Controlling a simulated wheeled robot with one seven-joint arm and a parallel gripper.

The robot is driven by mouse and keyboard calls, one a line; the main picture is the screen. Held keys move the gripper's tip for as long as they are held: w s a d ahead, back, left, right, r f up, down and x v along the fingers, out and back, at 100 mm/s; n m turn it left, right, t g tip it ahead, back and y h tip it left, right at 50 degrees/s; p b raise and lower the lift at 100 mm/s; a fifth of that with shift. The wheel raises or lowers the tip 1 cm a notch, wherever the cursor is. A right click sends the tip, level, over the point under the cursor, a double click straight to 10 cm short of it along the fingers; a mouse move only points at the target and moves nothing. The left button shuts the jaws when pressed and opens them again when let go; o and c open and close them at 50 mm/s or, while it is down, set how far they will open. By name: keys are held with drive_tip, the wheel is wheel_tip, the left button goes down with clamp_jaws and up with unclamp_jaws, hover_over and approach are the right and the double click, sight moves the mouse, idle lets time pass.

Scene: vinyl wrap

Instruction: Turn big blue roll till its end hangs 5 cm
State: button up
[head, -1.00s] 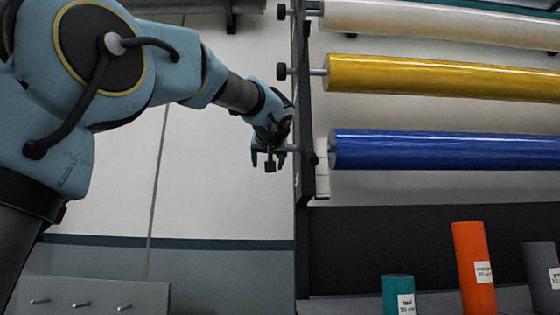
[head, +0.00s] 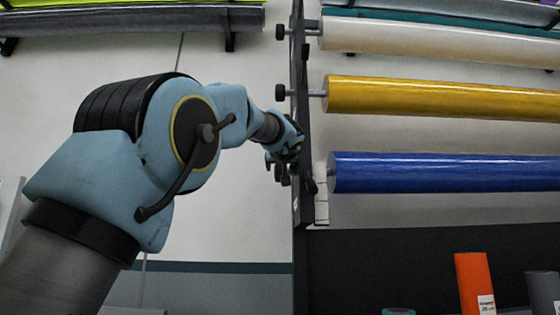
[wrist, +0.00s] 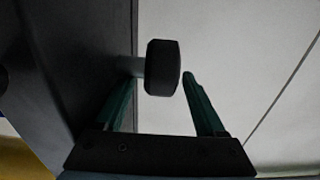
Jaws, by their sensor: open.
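The big blue roll (head: 440,173) lies level on the rack, lowest of three rolls right of the dark upright (head: 303,120). I cannot make out its loose end; its right end is out of frame. My gripper (head: 278,166) is at the left side of the upright, level with the blue roll. In the wrist view my gripper (wrist: 158,80) is open, its green fingers on either side of a black knob (wrist: 163,68) on a short grey shaft. A gap shows between the knob and the right finger; contact on the left is unclear.
A yellow roll (head: 440,98) and a cream roll (head: 430,38) hang above, with knobs sticking out left of the upright. An orange roll (head: 473,280) and a grey roll (head: 543,292) stand below. The wall left of the upright is clear near my gripper.

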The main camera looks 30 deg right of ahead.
drive_tip(key=shift+w+d, duration=0.15)
drive_tip(key=shift+w, duration=0.2)
drive_tip(key=shift+c, duration=0.3)
clamp_jaws()
